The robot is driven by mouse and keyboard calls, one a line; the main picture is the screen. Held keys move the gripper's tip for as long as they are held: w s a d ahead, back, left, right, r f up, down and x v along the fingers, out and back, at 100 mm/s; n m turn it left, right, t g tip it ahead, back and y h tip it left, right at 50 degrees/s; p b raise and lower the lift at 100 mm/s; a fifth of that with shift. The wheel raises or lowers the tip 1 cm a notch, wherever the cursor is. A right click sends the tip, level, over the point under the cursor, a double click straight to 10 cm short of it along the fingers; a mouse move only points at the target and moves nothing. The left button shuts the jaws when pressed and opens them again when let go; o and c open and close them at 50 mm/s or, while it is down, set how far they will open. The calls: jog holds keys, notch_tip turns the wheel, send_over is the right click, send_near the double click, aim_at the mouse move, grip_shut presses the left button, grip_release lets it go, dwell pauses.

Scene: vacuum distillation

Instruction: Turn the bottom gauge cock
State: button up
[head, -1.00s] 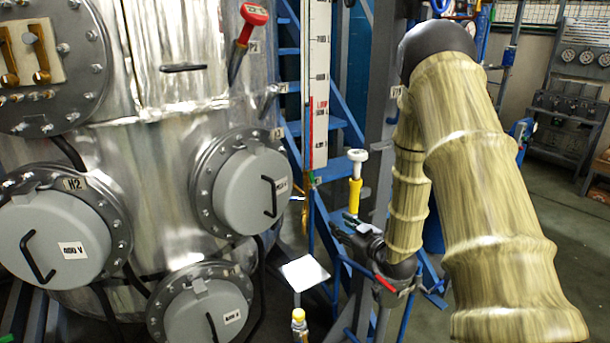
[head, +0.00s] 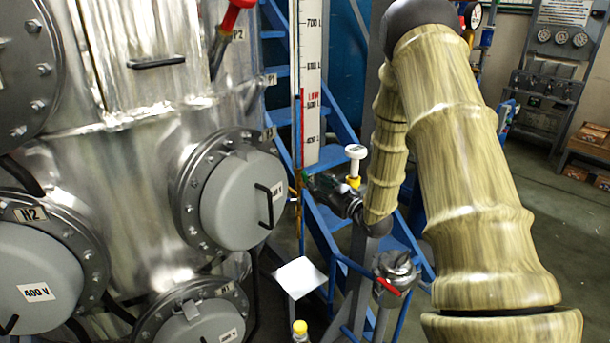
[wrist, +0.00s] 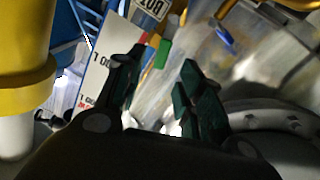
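The level gauge (head: 311,90) is a tall white scale with a red stripe, right of the metal vessel. In the wrist view its scale (wrist: 98,62) shows tilted at the upper left. A small green handle (wrist: 165,52), which looks like the bottom gauge cock, shows beyond my fingers in the wrist view. My gripper (wrist: 160,90) is open and empty, with a clear gap between its dark fingers. The handle lies ahead of this gap; contact is not visible. In the head view my gripper (head: 311,180) is at the gauge's lower end and hides the cock.
The grey flanged cover (head: 243,198) lies just left. A red-handled valve (head: 396,272), a white plate (head: 300,278) and blue stairs (head: 325,235) are nearby. Open floor (head: 540,220) lies right.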

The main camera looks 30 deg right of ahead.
aim_at(305, 177)
jog(key=w, duration=0.2)
jog(key=w+p, duration=0.1)
jog(key=w, duration=0.5)
jog(key=shift+a+f, duration=0.15)
jog(key=shift+a, duration=0.25)
grip_shut()
